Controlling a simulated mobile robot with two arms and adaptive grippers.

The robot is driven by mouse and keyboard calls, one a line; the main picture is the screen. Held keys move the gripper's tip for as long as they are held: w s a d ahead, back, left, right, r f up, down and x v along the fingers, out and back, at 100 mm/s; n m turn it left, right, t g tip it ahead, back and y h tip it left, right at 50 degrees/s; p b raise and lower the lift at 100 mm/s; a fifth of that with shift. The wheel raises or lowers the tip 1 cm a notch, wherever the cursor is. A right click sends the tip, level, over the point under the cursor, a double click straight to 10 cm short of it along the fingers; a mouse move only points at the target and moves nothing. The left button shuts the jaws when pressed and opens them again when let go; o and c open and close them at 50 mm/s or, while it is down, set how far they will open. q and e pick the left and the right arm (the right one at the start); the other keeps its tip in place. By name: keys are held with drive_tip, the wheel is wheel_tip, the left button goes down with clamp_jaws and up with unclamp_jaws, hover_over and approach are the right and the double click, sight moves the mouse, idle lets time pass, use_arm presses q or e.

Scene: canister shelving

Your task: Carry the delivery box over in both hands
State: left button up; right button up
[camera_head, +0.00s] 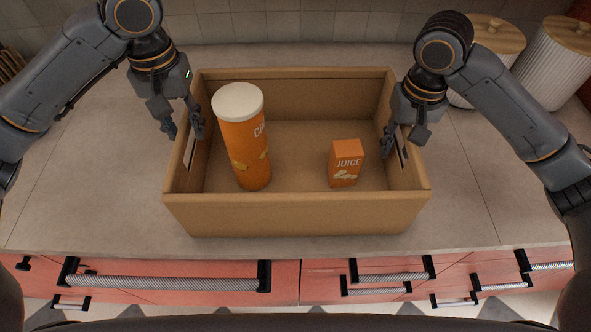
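The delivery box (295,213) is an open brown cardboard box standing on the counter, with a slot in each side wall. A tall orange canister (249,150) with a white lid and a small orange juice carton (345,164) stand inside it. My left gripper (184,127) is at the box's left wall, fingers spread, one outside and one over the inside. My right gripper (402,139) is at the right wall, one finger inside and one outside, apart. Whether any finger touches the cardboard I cannot tell.
The grey counter (90,180) is clear to the left of the box and in front of it. White ribbed canisters with wooden lids (553,65) stand at the back right. A tiled wall (300,22) is behind. Red drawers (180,275) with handles are below the counter's front edge.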

drive_tip(key=shift+r, duration=0.4)
use_arm(q)
wheel_tip(320, 180, up, 12)
use_arm(e)
wheel_tip(320, 180, up, 11)
drive_tip(key=shift+r, duration=0.1)
idle(0.5)
idle(0.6)
